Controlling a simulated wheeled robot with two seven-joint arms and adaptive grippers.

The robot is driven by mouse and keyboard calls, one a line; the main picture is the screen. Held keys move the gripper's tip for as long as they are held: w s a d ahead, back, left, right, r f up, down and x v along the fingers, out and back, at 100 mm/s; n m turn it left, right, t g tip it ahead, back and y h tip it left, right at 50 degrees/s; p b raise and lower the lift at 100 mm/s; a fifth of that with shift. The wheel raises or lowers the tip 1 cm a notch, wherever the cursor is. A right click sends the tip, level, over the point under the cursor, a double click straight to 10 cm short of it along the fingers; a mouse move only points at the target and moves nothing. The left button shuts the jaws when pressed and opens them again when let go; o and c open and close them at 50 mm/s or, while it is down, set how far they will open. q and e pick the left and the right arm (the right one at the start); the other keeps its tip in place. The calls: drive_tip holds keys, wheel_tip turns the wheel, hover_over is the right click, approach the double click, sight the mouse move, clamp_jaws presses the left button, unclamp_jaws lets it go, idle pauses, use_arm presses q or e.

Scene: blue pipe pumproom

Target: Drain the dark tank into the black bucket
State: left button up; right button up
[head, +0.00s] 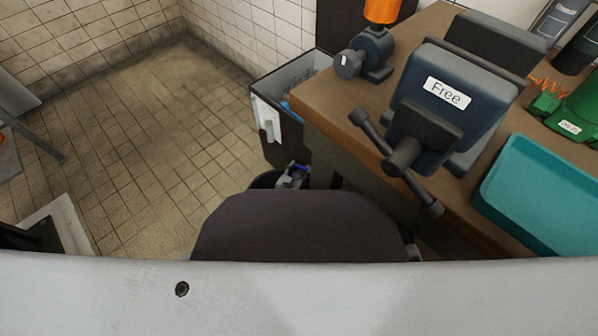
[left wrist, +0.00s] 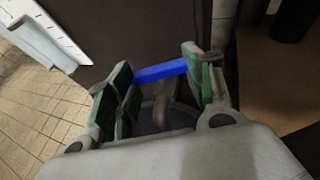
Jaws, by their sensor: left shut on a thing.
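The dark tank (head: 294,142) is an open-topped box with a pale panel on its side, standing on the floor left of the bench. Its dark wall (left wrist: 125,30) fills the top of the left wrist view. A blue handle (left wrist: 160,72) sits between the green-padded fingers of my left gripper (left wrist: 155,85), which is shut on it. In the head view my left gripper (head: 292,178) shows small below the tank, with blue at its tip. The black bucket (head: 263,180) shows only as a dark rim beside it; the rest is hidden. My right gripper is out of view.
The wooden bench (head: 320,110) on the right holds a large vise (head: 445,105) labelled "Free", a teal tray (head: 545,195) and a green device (head: 578,112). Tiled floor (head: 140,130) lies open on the left.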

use_arm(q)
drive_tip(key=o, duration=0.6)
drive_tip(key=shift+w+d+r, duration=0.3)
drive_tip(key=shift+w+r, duration=0.05)
drive_tip(key=shift+r, duration=0.1)
drive_tip(key=o, duration=0.7)
drive_tip(key=shift+w+d+f, duration=0.1)
drive_tip(key=shift+w+f, duration=0.05)
drive_tip(key=shift+o, duration=1.6)
drive_tip(key=shift+s+a+f, duration=0.2)
drive_tip(key=shift+s+a+r, duration=0.15)
drive_tip(key=shift+s+a, duration=0.15)
drive_tip(key=shift+s, duration=0.3)
drive_tip(key=v, duration=1)
drive_tip(key=shift+s+r, duration=0.2)
drive_tip(key=shift+s, duration=0.1)
drive_tip(key=shift+a, duration=0.1)
drive_tip(key=shift+c, duration=0.4)
